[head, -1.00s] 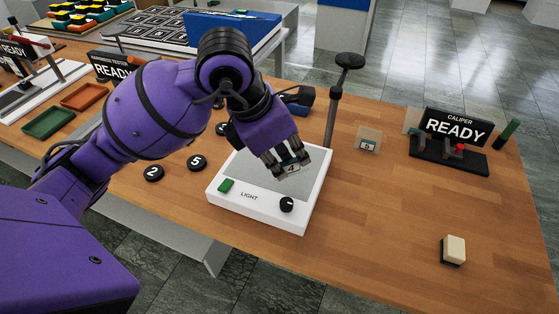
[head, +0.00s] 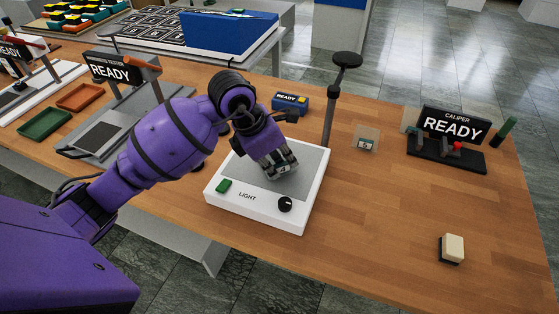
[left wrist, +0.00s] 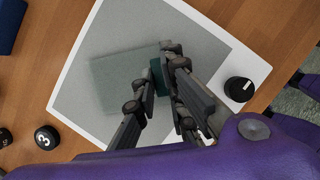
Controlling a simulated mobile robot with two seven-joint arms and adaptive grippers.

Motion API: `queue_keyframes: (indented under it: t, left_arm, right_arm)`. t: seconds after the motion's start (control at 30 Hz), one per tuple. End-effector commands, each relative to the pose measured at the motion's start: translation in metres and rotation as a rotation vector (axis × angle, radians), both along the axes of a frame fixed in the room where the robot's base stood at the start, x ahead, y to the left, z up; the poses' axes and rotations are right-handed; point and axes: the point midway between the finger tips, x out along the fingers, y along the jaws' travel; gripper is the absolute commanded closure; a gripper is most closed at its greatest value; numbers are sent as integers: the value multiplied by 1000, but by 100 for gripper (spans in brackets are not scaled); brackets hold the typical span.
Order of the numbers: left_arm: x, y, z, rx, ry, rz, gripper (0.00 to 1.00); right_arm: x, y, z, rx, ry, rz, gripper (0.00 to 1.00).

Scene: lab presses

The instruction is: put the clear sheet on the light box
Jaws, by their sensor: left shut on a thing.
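The light box (head: 262,207) is a white box with a grey panel, a green button and a black knob, on the wooden bench. My left gripper (head: 283,171) is over its panel, pointing down. In the left wrist view the gripper (left wrist: 160,82) is shut on the dark green grip (left wrist: 158,76) of a clear sheet. The see-through sheet (left wrist: 118,70) spreads over the grey panel, inside the white rim. I cannot tell if it touches the panel. In the head view the hand mostly hides it. My right gripper is not in view.
A dark post (head: 330,115) with a round top stands behind the light box. A small clear piece marked 5 (head: 365,140) lies to its right. The caliper stand (head: 450,150) is at the right, a cream block (head: 453,249) in front. The bench between is clear.

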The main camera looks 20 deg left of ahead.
Motion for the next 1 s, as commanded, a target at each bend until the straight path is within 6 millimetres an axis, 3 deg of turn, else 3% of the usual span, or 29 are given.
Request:
queue_keyframes:
  t: [0.27, 0.3, 0.4, 0.77, 1.0]
  left_arm:
    - [0, 0, -4, 1, 1, 0, 100]
    - [0, 0, -3, 0, 0, 0, 84]
    - [0, 0, -3, 1, -1, 0, 71]
    - [0, 0, 1, -1, -2, 0, 71]
    - [-9, 11, 35, 4, -4, 0, 71]
  right_arm:
    - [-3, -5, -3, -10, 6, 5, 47]
    - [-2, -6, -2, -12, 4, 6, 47]
    - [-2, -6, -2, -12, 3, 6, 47]
    - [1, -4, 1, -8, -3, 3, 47]
    - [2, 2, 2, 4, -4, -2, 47]
